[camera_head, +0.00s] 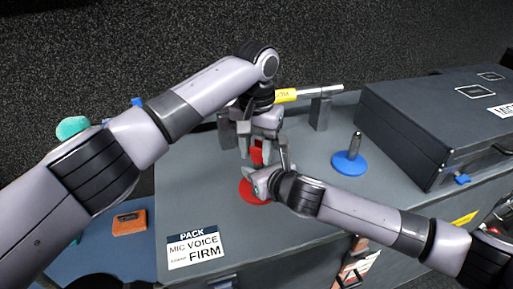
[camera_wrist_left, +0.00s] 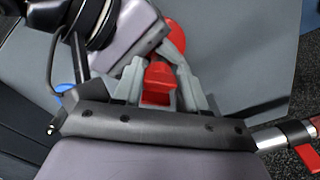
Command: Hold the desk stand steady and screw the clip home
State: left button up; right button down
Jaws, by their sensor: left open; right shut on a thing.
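The red desk stand shows its round base (camera_head: 249,192) on the grey worktop; the base also shows in the left wrist view (camera_wrist_left: 175,38). Its stem is mostly hidden by my grippers. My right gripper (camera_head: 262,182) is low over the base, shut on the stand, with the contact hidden. The red clip (camera_wrist_left: 160,80) is above the base and shows partly in the head view (camera_head: 257,154). My left gripper (camera_head: 262,152) comes from above, open, its fingers on either side of the clip. I cannot tell whether the clip sits on the stem.
A blue stand (camera_head: 349,163) with a dark stem stands to the right. Behind are a silver tube with a yellow label (camera_head: 286,95) and a grey block (camera_head: 320,113). A black case (camera_head: 430,120) fills the right. The worktop around the label card (camera_head: 198,248) is clear.

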pick_arm(q)
jog(key=shift+s+a+r+g, duration=0.1)
jog(key=shift+a+r+g, duration=0.05)
jog(key=shift+r, duration=0.3)
jog(key=shift+s+a+r+g, duration=0.1)
jog(key=shift+r+g, duration=0.05)
jog(key=shift+r, duration=0.25)
